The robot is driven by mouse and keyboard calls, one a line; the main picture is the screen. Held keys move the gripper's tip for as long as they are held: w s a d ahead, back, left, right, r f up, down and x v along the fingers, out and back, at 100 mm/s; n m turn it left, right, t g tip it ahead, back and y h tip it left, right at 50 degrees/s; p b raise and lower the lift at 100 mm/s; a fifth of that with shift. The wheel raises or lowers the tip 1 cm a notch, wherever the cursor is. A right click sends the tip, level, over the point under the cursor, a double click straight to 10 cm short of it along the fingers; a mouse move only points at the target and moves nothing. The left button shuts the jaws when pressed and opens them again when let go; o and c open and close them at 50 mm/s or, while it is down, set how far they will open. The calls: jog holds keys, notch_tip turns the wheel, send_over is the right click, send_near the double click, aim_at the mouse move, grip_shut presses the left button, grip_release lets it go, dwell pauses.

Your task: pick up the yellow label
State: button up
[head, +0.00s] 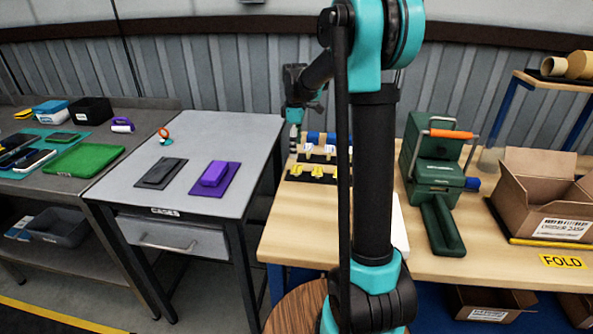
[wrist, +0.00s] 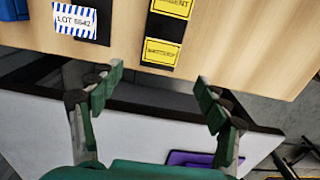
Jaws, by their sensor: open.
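Two yellow labels with black print lie on dark strips on the wooden table in the wrist view: one reading like "BATTERY" (wrist: 160,52) near the table edge, and one reading like "URGENT" (wrist: 171,7), cut off at the top. Small yellow labels (head: 320,171) also show on the wooden table in the head view, partly hidden by my arm. My gripper (wrist: 158,84) is open and empty, its green fingers spread wide. In the picture, the nearer yellow label lies above and between the fingertips, apart from them.
A blue-striped white label (wrist: 75,20) lies left of the yellow ones. A grey table (head: 205,135) with a purple block (head: 214,173) stands to the left. A green machine (head: 437,160) and an open carton (head: 548,190) stand right of my arm. A yellow "FOLD" sign (head: 562,261) is on the table front.

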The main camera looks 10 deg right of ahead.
aim_at(297, 169)
jog(key=shift+s+d+f, duration=0.1)
jog(key=shift+f, duration=1.75)
jog(key=shift+s+d+f, duration=0.1)
jog(key=shift+f, duration=1.7)
jog(key=shift+f, duration=0.25)
jog(key=c, duration=0.8)
